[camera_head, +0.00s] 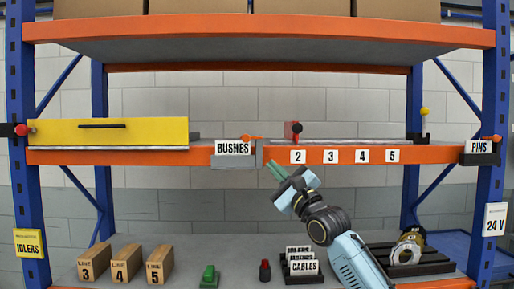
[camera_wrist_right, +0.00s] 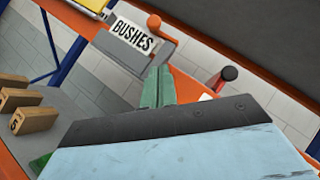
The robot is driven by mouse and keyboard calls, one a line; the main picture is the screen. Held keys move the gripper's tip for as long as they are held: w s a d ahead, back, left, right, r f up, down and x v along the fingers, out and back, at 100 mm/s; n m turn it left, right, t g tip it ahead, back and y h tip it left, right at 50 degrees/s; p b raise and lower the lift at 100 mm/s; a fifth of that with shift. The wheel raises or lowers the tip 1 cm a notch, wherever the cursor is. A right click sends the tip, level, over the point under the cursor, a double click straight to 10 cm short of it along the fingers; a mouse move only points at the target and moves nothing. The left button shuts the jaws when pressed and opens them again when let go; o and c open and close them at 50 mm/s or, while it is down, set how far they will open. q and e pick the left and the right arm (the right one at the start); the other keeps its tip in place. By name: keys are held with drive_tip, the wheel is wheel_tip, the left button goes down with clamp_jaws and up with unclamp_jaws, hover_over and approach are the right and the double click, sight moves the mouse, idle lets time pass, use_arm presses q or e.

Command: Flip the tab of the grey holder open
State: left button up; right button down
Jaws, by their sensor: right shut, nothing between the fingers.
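The grey holder (camera_head: 235,163) hangs on the front edge of the middle shelf, with a white BUSHES card (camera_head: 233,147) in it. An orange tab (camera_head: 250,138) shows at its top right. In the right wrist view the grey holder (camera_wrist_right: 150,48) is at the top, with its orange tab (camera_wrist_right: 153,21) at the upper end. My right gripper (camera_head: 273,166) is shut and empty, its green fingertips just right of and slightly below the holder in the head view. In the right wrist view the fingertips (camera_wrist_right: 159,78) appear close to the holder; contact cannot be told. My left gripper is not in view.
A yellow panel (camera_head: 150,132) is at left. A dark PINS holder (camera_head: 480,156) is at right. Below are wooden blocks (camera_head: 125,265) and a black CABLES holder (camera_head: 303,279).

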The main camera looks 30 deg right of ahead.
sight(257, 150)
drive_tip(key=w+r, duration=0.1)
drive_tip(key=w+a+r+p, duration=0.1)
drive_tip(key=w+r, duration=0.1)
drive_tip(key=w+a+r, duration=0.1)
drive_tip(key=shift+w+r+p, duration=0.15)
drive_tip(key=shift+w+p, duration=0.05)
drive_tip(key=shift+p, duration=0.1)
drive_tip(key=shift+w+a+r, duration=0.15)
drive_tip(key=shift+a+r, duration=0.05)
drive_tip(key=shift+a, duration=0.15)
